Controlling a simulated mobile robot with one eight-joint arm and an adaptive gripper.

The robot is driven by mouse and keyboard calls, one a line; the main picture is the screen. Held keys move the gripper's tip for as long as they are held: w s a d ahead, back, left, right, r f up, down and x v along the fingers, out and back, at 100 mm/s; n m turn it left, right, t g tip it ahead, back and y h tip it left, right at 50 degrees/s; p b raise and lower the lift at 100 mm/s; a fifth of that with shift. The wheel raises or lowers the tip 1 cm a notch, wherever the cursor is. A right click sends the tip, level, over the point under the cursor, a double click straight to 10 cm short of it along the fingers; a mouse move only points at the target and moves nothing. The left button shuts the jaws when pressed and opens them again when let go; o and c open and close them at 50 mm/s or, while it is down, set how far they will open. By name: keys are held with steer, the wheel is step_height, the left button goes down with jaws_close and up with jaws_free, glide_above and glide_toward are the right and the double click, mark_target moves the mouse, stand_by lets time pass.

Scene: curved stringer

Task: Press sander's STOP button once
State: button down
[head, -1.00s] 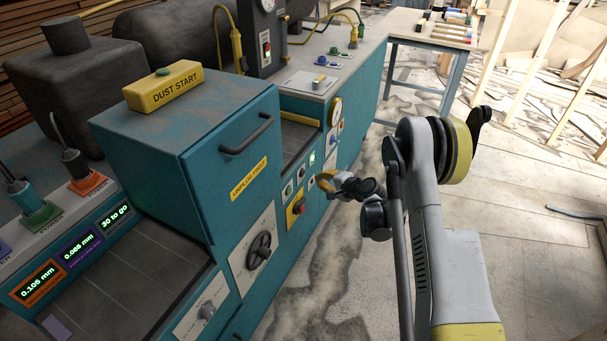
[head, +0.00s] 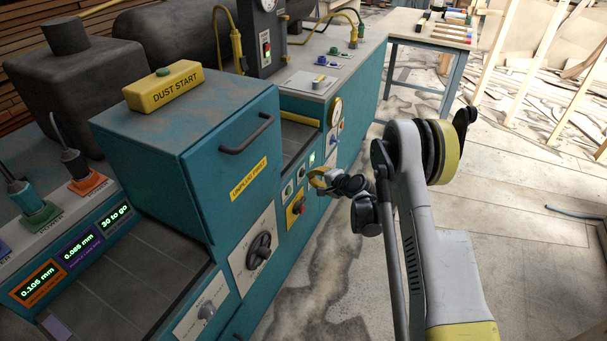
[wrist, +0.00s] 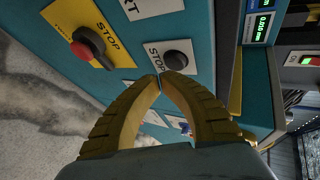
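The sander is the teal machine (head: 225,190), with a row of small controls on its front panel. In the wrist view a white plate marked STOP carries a round dark button (wrist: 176,60), just beyond my fingertips. My gripper (wrist: 159,77) has its two yellow fingers shut at the tips with nothing between them. The tips are very close to the STOP button; I cannot tell whether they touch it. In the head view my gripper (head: 314,180) is beside the front panel and partly covers it.
A yellow plate marked STOP with a red and black rotary switch (wrist: 88,47) lies left of the button in the wrist view. A plate ending in "RT" (wrist: 150,8) is above. The drawer handle (head: 247,135) sticks out.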

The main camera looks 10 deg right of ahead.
steer(key=shift+w+a, duration=0.1)
steer(key=shift+a, duration=0.05)
stand_by(0.8)
steer(key=shift+w+a, duration=0.15)
steer(key=shift+w+a, duration=0.25)
steer(key=shift+a, duration=0.15)
stand_by(0.8)
steer(key=shift+d, duration=0.1)
steer(key=shift+s+d, duration=0.5)
steer(key=shift+d, duration=0.1)
steer(key=s+d, duration=0.1)
steer(key=d, duration=0.1)
steer(key=s+d, duration=0.2)
stand_by(0.6)
stand_by(0.7)
